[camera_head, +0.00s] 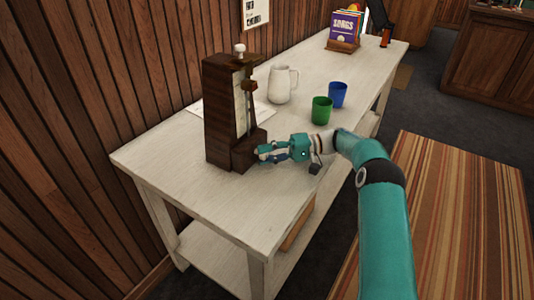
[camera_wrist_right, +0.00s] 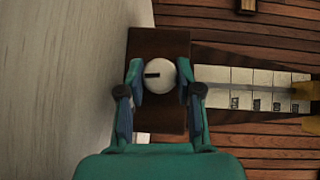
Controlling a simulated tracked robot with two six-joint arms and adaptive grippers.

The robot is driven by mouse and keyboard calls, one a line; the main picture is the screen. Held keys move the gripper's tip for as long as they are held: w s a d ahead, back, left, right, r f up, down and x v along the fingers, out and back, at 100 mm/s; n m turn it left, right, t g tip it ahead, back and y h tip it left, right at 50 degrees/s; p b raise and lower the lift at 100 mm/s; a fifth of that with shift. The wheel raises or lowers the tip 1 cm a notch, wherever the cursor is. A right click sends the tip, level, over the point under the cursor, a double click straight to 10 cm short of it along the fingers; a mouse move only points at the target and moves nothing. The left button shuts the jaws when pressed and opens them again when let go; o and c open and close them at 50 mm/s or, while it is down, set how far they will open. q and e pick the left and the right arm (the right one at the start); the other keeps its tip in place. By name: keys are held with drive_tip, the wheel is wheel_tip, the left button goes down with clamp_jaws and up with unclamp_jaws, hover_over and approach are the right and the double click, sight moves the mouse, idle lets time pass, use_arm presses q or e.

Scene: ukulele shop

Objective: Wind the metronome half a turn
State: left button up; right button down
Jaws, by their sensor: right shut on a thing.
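The metronome (camera_head: 225,115) is a tall dark wooden box standing upright on the white table (camera_head: 180,190), with a pale scale on its front and a white knob on top. My right gripper (camera_head: 262,153) is at the lower right side of its base. In the right wrist view, the fingers of my right gripper (camera_wrist_right: 160,80) are closed on either side of a round white key (camera_wrist_right: 158,70) with a short dark mark that points left. The key sits against the brown wood of the metronome (camera_wrist_right: 145,42). My left gripper is not in view.
A white pitcher (camera_head: 282,85), a green cup (camera_head: 321,110) and a blue cup (camera_head: 338,94) stand behind my right gripper. A songbook rack (camera_head: 343,44) is at the far end. The table's front left is bare.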

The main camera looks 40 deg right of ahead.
drive_tip(key=shift+s+d+f+m+y, duration=0.1)
drive_tip(key=shift+d+f+m+y, duration=0.1)
drive_tip(key=shift+m+y, duration=0.2)
drive_tip(key=c, duration=0.8)
unclamp_jaws()
drive_tip(key=shift+r, duration=0.1)
